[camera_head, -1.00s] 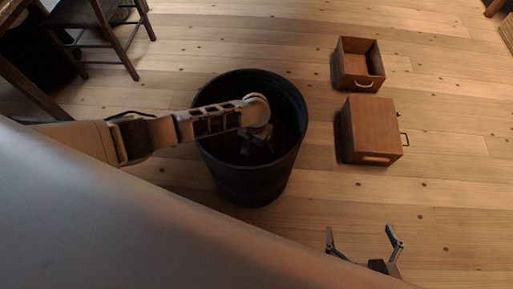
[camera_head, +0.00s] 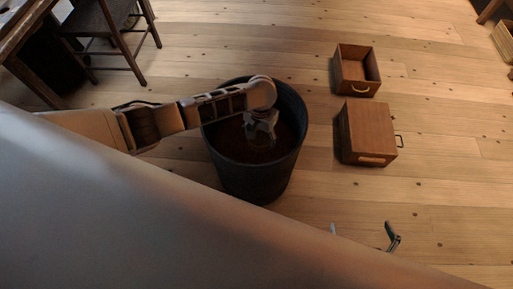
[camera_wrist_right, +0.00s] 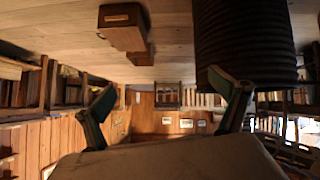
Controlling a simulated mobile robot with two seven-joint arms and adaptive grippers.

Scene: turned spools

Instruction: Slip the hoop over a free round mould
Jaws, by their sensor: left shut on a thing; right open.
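My left gripper (camera_head: 261,132) points down inside the mouth of a dark round bin (camera_head: 252,180) in the head view. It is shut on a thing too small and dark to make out. I cannot make out a hoop or a round mould in either view. My right gripper (camera_wrist_right: 165,90) is open and empty in the right wrist view. In the head view only part of my right gripper (camera_head: 391,237) shows at the lower right. A large smooth pale surface in front hides the rest.
An open wooden box (camera_head: 357,88) and a closed wooden box with a handle (camera_head: 368,135) sit on the floor right of the bin. A dark wooden chair (camera_head: 108,30) stands at the upper left. The plank floor (camera_head: 455,180) at the right is clear.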

